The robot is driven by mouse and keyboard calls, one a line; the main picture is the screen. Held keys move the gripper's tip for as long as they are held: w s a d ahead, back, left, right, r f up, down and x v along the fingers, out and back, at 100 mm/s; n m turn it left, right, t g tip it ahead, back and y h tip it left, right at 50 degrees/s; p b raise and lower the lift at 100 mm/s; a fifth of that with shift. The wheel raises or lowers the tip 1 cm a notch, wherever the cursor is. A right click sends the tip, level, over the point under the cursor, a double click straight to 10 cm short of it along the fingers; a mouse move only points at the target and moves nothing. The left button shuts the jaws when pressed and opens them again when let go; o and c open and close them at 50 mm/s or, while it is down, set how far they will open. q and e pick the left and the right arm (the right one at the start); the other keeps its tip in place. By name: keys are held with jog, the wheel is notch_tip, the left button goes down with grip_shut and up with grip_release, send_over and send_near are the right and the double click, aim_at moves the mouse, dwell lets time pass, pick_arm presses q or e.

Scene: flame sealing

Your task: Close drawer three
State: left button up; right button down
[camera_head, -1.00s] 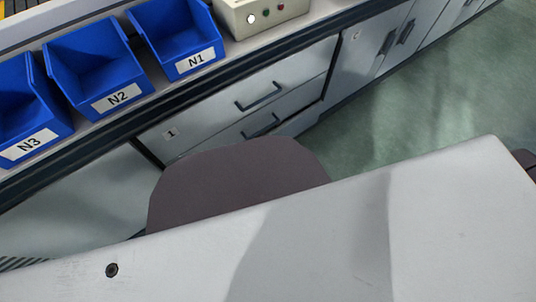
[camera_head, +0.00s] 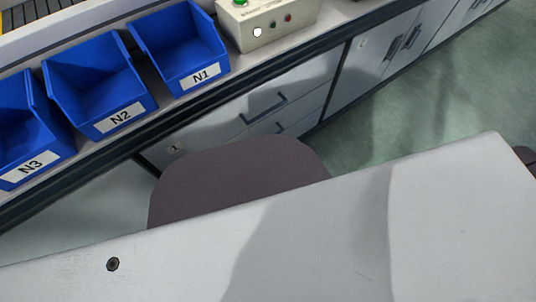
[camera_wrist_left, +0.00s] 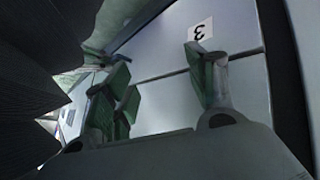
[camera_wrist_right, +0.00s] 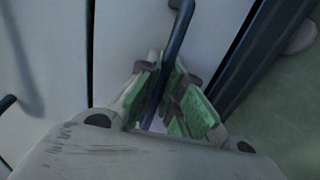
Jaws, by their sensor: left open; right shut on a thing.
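A pale panel with a label 3 (camera_wrist_left: 201,31) shows in the left wrist view. A seam runs across the pale front below the label. My left gripper (camera_wrist_left: 165,84) is open in front of this front, one green-padded finger overlapping the label's lower edge. I see nothing between its fingers. In the right wrist view my right gripper (camera_wrist_right: 166,82) is shut on a dark bar handle (camera_wrist_right: 180,32) that runs between its green pads. No number shows beside that handle, so I cannot tell which drawer it belongs to. Neither gripper shows in the head view.
In the head view, blue bins N1 (camera_head: 182,45), N2 (camera_head: 98,82) and N3 (camera_head: 28,135) stand on the counter beside a control box (camera_head: 268,22). Below is a drawer front labelled 1 (camera_head: 215,128). Green floor (camera_head: 430,115) lies open at the right.

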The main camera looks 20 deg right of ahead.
jog(key=shift+w, duration=0.2)
jog(key=c, duration=1.6)
grip_release()
jog(key=shift+w+a, duration=0.1)
jog(key=shift+o, duration=0.2)
jog(key=v, duration=1.2)
